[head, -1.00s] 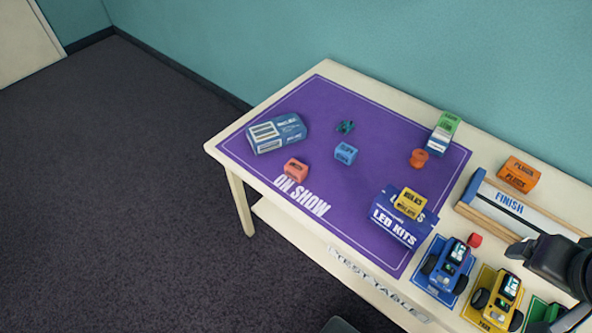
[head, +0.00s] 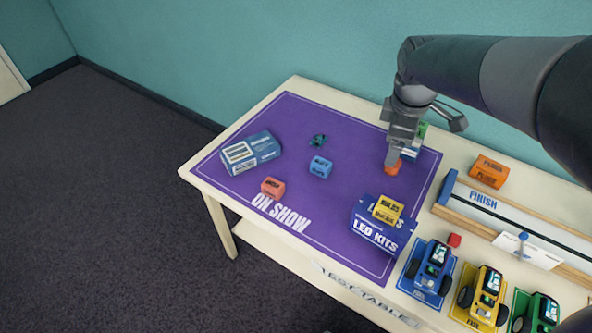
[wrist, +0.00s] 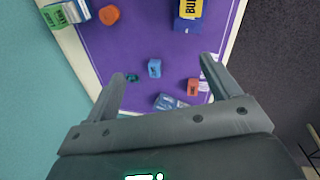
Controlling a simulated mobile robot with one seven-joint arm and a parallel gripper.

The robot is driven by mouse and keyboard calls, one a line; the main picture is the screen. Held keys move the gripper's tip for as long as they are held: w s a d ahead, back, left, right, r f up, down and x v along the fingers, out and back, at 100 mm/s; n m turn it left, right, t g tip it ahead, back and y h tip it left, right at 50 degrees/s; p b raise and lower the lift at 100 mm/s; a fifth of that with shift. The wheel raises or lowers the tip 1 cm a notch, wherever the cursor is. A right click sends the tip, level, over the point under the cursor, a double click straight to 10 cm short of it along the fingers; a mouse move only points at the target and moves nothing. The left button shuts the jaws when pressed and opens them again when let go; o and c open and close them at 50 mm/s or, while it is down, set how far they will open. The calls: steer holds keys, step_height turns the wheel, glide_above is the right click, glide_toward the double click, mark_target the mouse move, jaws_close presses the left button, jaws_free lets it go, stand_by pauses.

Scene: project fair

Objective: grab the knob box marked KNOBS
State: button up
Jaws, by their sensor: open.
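I cannot read the word KNOBS on any box. Two small boxes have labels too small to read: a blue box (head: 320,167) in the middle of the purple mat and a red box (head: 272,188) near its front edge. The wrist view shows the blue box (wrist: 154,68) between my fingers in the picture and the red box (wrist: 192,87) beside the right finger. My gripper (head: 395,150) is open and empty, above the back right of the mat, near a round orange thing (head: 393,168). It lies right of the blue box and partly hides a green-and-white box (head: 421,134).
A yellow box (head: 388,208) sits on the blue LED KITS box (head: 378,238). A larger blue box (head: 250,152) and a small teal item (head: 318,141) are on the purple mat (head: 240,200). An orange PLUGS box (head: 488,171), a FINISH track and toy vehicles stand right.

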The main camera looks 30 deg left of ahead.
steer(key=a+f+n+g, duration=0.1)
steer(key=a+f+n, duration=0.3)
steer(key=a, duration=0.4)
steer(key=a+f+n, duration=0.4)
steer(key=a+f, duration=0.1)
steer(key=a, duration=0.2)
steer(key=n+g, duration=0.1)
steer(key=n, duration=0.7)
glide_toward(274, 183)
steer(key=shift+s+a+f+h, duration=0.15)
steer(key=shift+a+f+h, duration=0.05)
steer(key=shift+h, duration=0.2)
step_height(274, 183, down, 5)
steer(key=shift+f, duration=0.2)
steer(key=f, duration=0.5)
steer(key=shift+w+a+f, duration=0.1)
steer(key=shift+w+a, duration=0.15)
steer(key=shift+w, duration=0.05)
steer(key=c, duration=1.1)
